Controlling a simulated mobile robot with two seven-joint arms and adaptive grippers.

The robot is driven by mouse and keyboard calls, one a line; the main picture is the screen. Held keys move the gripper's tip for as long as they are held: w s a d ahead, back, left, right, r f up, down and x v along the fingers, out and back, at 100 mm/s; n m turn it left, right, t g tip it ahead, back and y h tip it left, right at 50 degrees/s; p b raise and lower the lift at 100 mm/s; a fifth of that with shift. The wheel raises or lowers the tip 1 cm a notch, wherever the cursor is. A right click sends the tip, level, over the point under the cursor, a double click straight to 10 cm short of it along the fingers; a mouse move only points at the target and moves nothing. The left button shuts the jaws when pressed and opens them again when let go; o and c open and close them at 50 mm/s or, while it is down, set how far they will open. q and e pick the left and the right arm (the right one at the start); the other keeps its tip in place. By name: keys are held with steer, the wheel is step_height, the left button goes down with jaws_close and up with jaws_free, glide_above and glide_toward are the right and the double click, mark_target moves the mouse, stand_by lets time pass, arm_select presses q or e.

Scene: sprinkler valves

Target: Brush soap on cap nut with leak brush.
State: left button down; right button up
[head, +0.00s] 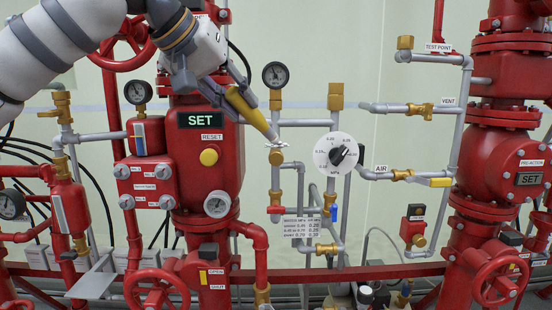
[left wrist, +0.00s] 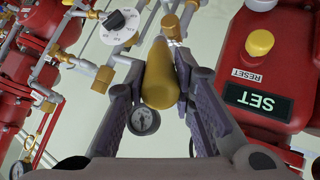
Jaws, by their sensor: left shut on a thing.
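My left gripper (head: 232,90) comes in from the upper left and is shut on the yellow handle of the leak brush (head: 250,112). In the left wrist view the handle (left wrist: 160,78) sits between the two dark fingers. The brush slants down to the right. Its tip is at a thin vertical pipe, where small white patches (head: 276,145) show; I cannot tell whether they are bristles or soap. A brass fitting (head: 276,157), possibly the cap nut, is just below the tip. Whether they touch is unclear. My right gripper is in neither view.
A red valve body with a SET plate (head: 201,120) and yellow RESET button (head: 209,157) stands left of the brush. A pressure gauge (head: 276,75) is above the tip, and a white dial (head: 337,155) is to the right. Pipes crowd both sides.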

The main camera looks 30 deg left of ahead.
arm_select(q)
steer(key=s+d+r, duration=0.5)
steer(key=s+r, duration=0.3)
steer(key=r, duration=0.2)
steer(key=shift+s, duration=0.3)
stand_by(0.5)
steer(key=shift+d, duration=0.1)
steer(key=w+d+f+n+y, duration=0.1)
steer(key=w+d+f+n, duration=0.1)
steer(key=w+f, duration=0.5)
steer(key=w+d+f+n+y, duration=0.15)
steer(key=w+f, duration=0.25)
steer(key=f, duration=0.7)
steer(key=s+d+f, duration=0.1)
steer(key=d+f, duration=0.1)
steer(key=f, duration=0.3)
steer(key=s+d+f+m+h, duration=0.1)
steer(key=d+f, duration=0.1)
steer(key=f, duration=0.4)
steer(key=s+d+f+m, duration=0.1)
steer(key=d+f, duration=0.1)
steer(key=f, duration=0.3)
steer(key=shift+d+f, duration=0.2)
steer(key=shift+d, duration=0.2)
